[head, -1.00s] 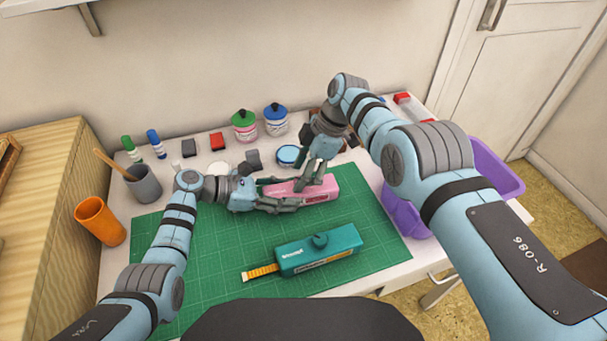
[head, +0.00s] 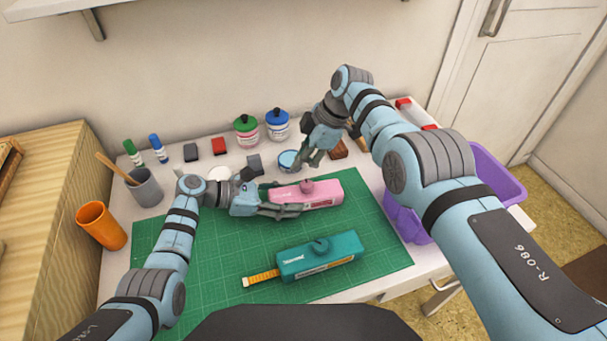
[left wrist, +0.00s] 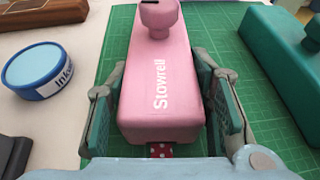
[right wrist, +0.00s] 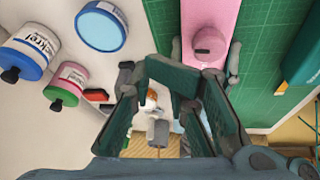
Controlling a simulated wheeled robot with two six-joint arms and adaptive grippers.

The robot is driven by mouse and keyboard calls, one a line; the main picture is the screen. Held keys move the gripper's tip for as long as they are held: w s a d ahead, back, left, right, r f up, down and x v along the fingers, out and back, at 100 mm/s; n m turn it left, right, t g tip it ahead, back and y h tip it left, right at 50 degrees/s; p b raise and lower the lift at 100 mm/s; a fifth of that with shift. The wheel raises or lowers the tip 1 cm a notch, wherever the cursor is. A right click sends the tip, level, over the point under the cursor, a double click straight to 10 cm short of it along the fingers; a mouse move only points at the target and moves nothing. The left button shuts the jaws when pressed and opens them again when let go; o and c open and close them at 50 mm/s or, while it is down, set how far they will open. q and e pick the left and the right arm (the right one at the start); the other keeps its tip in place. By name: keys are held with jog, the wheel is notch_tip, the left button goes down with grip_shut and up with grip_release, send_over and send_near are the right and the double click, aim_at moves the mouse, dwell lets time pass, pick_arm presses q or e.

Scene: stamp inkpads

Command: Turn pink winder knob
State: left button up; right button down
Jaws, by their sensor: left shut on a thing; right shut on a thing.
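The pink winder (head: 325,193) lies on the green cutting mat, its round pink knob (head: 306,185) on top. My left gripper (head: 288,211) is shut on the near body of the winder, one finger along each side, as the left wrist view (left wrist: 160,110) shows. My right gripper (head: 310,163) is above and behind the knob, clear of it. In the right wrist view its fingertips (right wrist: 190,82) come together, with no thing visible between them. The knob (right wrist: 208,45) shows beyond these tips.
A teal winder (head: 320,258) with a yellow tape lies at the mat's front. A blue inkpad (head: 288,160) is behind the pink winder. Ink bottles (head: 246,128) stand along the back. A purple bin (head: 490,170) is at the right. The left front of the mat (head: 215,260) is clear.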

aim_at(304, 185)
jog(key=shift+m+g, duration=0.4)
jog(key=shift+m, duration=0.4)
jog(key=s+f, duration=0.2)
jog(key=s, duration=0.1)
jog(key=s+f, duration=0.1)
jog(key=shift+s+d+f, duration=0.15)
jog(key=shift+s+d, duration=0.1)
jog(key=shift+d, duration=0.1)
jog(key=m, duration=0.1)
jog(key=m+t, duration=0.1)
jog(key=m, duration=0.1)
jog(key=shift+s+h, duration=0.2)
jog(key=shift+h, duration=0.1)
jog(key=shift+s+a+m+t, duration=0.15)
jog(key=shift+m+t, duration=0.35)
jog(key=shift+m, duration=0.7)
jog(key=shift+a, duration=0.1)
jog(key=c, duration=1.4)
grip_release()
jog(key=shift+o, duration=0.5)
jog(key=shift+w, duration=0.2)
